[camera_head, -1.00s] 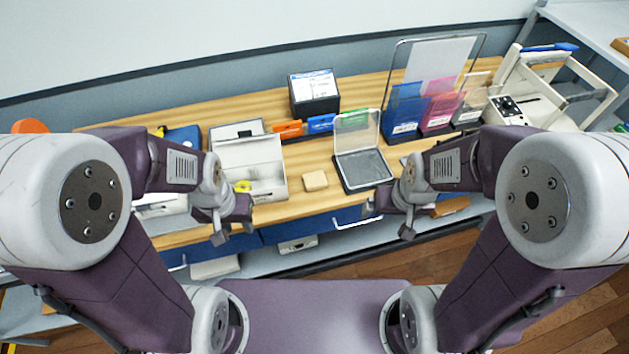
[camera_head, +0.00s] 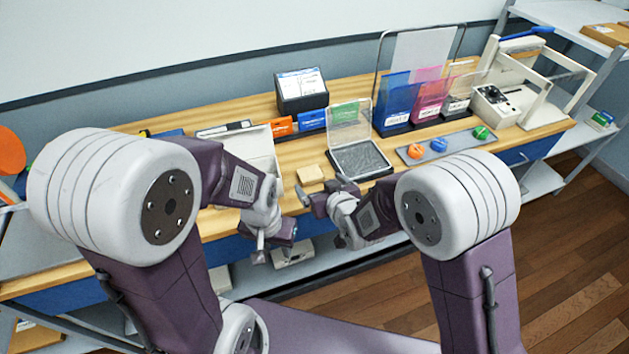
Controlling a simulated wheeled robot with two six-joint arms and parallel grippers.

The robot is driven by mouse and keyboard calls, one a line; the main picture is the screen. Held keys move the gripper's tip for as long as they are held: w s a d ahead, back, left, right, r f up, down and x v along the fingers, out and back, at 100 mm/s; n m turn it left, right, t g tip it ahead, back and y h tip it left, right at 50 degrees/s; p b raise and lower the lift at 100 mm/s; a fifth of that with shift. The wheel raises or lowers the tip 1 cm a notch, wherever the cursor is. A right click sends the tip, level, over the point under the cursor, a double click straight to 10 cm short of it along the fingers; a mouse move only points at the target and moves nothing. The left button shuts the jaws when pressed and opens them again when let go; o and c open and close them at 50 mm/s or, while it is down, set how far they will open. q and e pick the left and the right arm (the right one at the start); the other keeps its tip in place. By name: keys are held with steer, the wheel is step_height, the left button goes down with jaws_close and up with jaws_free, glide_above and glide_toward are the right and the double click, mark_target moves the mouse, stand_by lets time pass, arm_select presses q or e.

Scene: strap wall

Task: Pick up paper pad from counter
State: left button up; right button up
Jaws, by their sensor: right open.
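A small tan square pad (camera_head: 310,173), which looks like the paper pad, lies flat on the wooden counter (camera_head: 292,150), left of the open clear-lidded case. My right gripper (camera_head: 306,201) is open, near the counter's front edge and just in front of the pad; no contact shows. My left gripper (camera_head: 274,246) hangs lower and to the left, in front of the counter edge. Its fingers are small and partly overlapped, so I cannot tell whether they are open.
The open case (camera_head: 360,158) stands right of the pad. A white tray (camera_head: 252,150) is behind my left arm. Blue, pink and grey holders (camera_head: 428,100) and a strip with coloured knobs (camera_head: 445,144) are further right. A black box (camera_head: 302,92) stands at the back.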

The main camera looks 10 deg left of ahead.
mark_target(312, 175)
steer(key=x, duration=0.3)
steer(key=shift+p, duration=0.3)
steer(key=shift+w+a+f, duration=0.2)
steer(key=shift+w, duration=0.2)
steer(key=x, duration=0.5)
steer(key=shift+d+f+p, duration=0.1)
steer(key=shift+p, duration=0.3)
steer(key=c, duration=1.4)
steer(key=shift+r, duration=0.6)
step_height(312, 175, up, 3)
steer(key=shift+f, duration=0.1)
steer(key=s+d+r, duration=0.2)
steer(key=d+r, duration=0.5)
steer(key=d, duration=0.4)
steer(key=shift+s+d+b, duration=0.25)
steer(key=shift+s+b, duration=0.1)
steer(key=shift+b, duration=0.05)
